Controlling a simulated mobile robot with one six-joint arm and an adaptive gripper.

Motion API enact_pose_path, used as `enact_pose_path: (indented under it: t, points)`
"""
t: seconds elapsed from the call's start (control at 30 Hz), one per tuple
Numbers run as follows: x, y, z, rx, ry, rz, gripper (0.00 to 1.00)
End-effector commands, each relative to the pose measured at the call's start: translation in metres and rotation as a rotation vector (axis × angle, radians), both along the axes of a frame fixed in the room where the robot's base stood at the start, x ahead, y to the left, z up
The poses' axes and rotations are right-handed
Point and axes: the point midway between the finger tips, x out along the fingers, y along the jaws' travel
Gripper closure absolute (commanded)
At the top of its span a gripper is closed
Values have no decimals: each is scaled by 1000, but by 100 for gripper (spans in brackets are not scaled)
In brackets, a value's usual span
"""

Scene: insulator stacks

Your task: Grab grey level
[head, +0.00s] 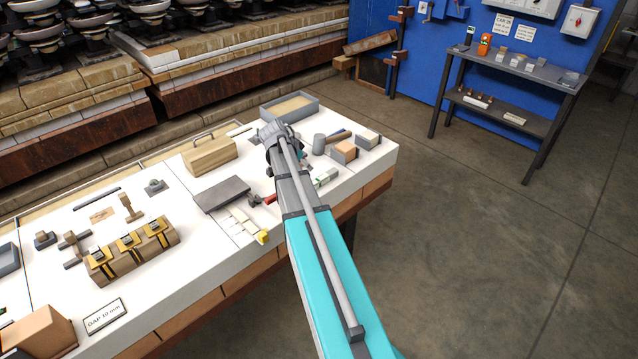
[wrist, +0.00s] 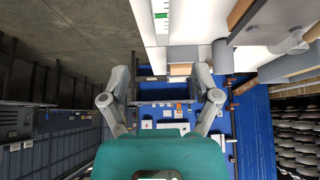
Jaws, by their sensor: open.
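A small pale grey bar with green marks (head: 326,178), which looks like the level, lies on the white bench top just right of my arm. It also seems to show at the top of the wrist view (wrist: 161,16), partly cut off by the frame edge. My gripper (head: 272,135) is above the far part of the bench in the head view, its fingers mostly hidden by my own wrist. In the wrist view my gripper (wrist: 160,77) has its two fingers spread wide with nothing between them. The bar is outside the fingers.
Around my gripper on the bench are a grey cylinder (head: 319,144), a brown block (head: 344,152), a grey tray (head: 290,107), a wooden toolbox (head: 209,154) and a dark plate (head: 221,194). A dark side table (head: 513,67) stands by the blue wall. The floor (head: 450,230) right of the bench is clear.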

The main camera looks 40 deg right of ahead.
Motion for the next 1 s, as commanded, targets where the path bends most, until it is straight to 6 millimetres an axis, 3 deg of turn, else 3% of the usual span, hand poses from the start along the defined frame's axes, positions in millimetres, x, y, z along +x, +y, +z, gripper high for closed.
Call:
enact_pose_path:
  t: [0.33, 1.0]
  points:
    - [1, -3, -9, 1, 0, 2, 20]
    - [4, -33, -60, 1, 0, 4, 20]
